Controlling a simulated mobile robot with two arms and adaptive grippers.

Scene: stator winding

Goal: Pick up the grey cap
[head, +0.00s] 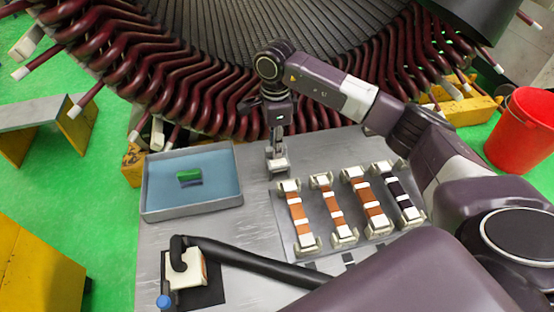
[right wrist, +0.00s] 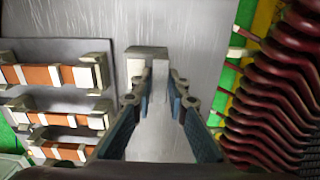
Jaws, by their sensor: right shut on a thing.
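My right gripper (head: 277,148) points down at the back of the metal table, right of the blue tray. It is shut on a light grey cap (head: 278,164), which shows just under the fingers. In the right wrist view the fingers (right wrist: 160,84) close on either side of the pale grey cap (right wrist: 146,53), and part of it shows beyond the fingertips. I cannot tell whether the cap touches the table. My left gripper is not in view.
The blue tray (head: 190,212) holds a green and a blue piece (head: 189,176). A black hose (head: 250,262) crosses the table. The stator's dark red coils (head: 220,100) rise close behind.

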